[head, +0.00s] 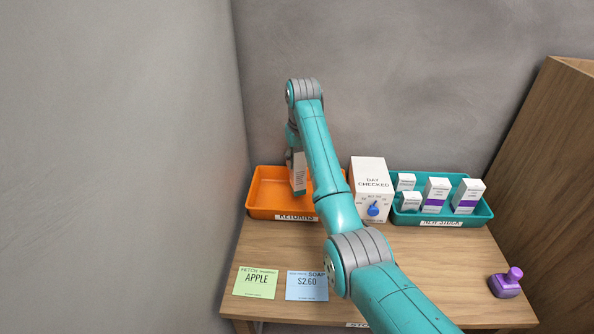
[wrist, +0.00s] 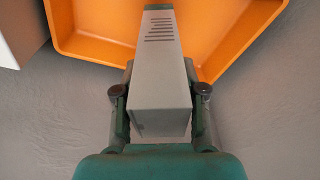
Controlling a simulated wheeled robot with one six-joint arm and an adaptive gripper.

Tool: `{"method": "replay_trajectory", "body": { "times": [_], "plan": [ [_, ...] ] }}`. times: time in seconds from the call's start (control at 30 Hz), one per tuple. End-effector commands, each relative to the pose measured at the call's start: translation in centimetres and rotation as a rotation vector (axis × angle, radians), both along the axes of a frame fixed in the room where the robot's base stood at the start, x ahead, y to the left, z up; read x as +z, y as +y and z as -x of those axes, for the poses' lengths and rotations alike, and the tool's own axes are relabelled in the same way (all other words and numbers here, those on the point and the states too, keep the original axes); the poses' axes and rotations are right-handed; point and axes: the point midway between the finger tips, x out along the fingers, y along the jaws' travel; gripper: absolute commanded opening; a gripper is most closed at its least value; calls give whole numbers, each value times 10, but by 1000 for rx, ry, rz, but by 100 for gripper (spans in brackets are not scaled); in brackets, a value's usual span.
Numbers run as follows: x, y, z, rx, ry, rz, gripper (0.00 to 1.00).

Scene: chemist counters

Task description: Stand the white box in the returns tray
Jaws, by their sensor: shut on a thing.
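The white box (head: 299,174) is upright, with printing on its face and a dark green band at its lower end. It is in or just above the orange returns tray (head: 268,200), towards the tray's middle; I cannot tell whether it touches the floor. My gripper (head: 295,157) is shut on its upper part and partly hidden by my arm. In the wrist view the box (wrist: 162,75) is between both fingers of my gripper (wrist: 161,98), with the orange tray (wrist: 95,30) beyond it. My arm covers the tray's right part.
A white "DAY CHECKED" box with a blue dial (head: 372,187) stands right of the returns tray. A teal tray (head: 475,213) beside it holds several white boxes. Green (head: 256,283) and blue (head: 307,286) cards and a purple object (head: 507,283) are in front. Walls are behind and left.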

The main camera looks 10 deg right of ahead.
Motion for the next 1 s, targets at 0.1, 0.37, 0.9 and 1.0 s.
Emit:
{"method": "replay_trajectory", "body": {
  "times": [0.1, 0.37, 0.9, 1.0],
  "plan": [
    [-10, 0, 0, 0, 0, 0, 0],
    [-37, 0, 0, 0, -1, 0, 0],
    [-39, 0, 0, 0, -1, 0, 66],
    [-39, 0, 0, 0, -1, 0, 66]
  ]
}}
